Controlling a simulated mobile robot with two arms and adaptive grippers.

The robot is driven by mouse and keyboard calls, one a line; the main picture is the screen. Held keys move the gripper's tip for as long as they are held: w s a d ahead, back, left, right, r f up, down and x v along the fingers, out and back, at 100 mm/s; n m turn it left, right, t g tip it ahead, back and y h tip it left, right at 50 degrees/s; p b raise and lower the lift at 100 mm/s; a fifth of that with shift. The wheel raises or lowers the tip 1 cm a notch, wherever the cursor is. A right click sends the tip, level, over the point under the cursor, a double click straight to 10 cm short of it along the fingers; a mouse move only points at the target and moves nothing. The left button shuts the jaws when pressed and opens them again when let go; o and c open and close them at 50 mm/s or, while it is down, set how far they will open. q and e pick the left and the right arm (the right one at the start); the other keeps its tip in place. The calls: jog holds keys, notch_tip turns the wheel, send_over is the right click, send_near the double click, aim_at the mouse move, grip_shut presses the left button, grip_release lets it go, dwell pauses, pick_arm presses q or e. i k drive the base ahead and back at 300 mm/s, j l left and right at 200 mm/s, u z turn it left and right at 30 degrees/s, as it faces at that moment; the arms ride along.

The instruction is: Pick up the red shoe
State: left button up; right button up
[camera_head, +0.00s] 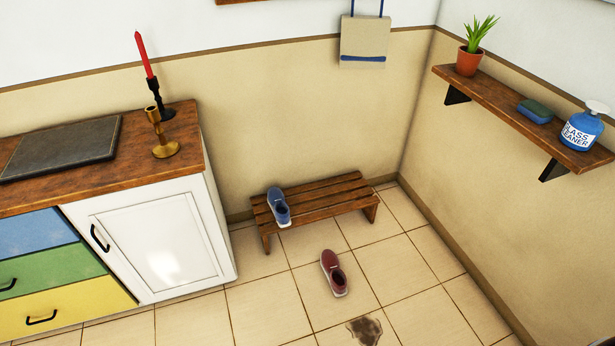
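The red shoe (334,273) lies upright on the tiled floor, in front of the low wooden bench and apart from it. Its dark opening faces the lower right and its white sole edge shows. A blue shoe (279,207) sits on the left part of the wooden bench (335,201). Neither of my grippers is in view.
A cabinet (154,240) with a wooden top and coloured drawers stands at the left. A wall shelf (500,107) at the right holds a plant, a sponge and a glass cleaner bottle (581,129). A dark stain (365,330) marks the floor near the red shoe.

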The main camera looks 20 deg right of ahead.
aim_at(329, 261)
jog(key=z, duration=0.85)
jog(key=i+j, duration=0.05)
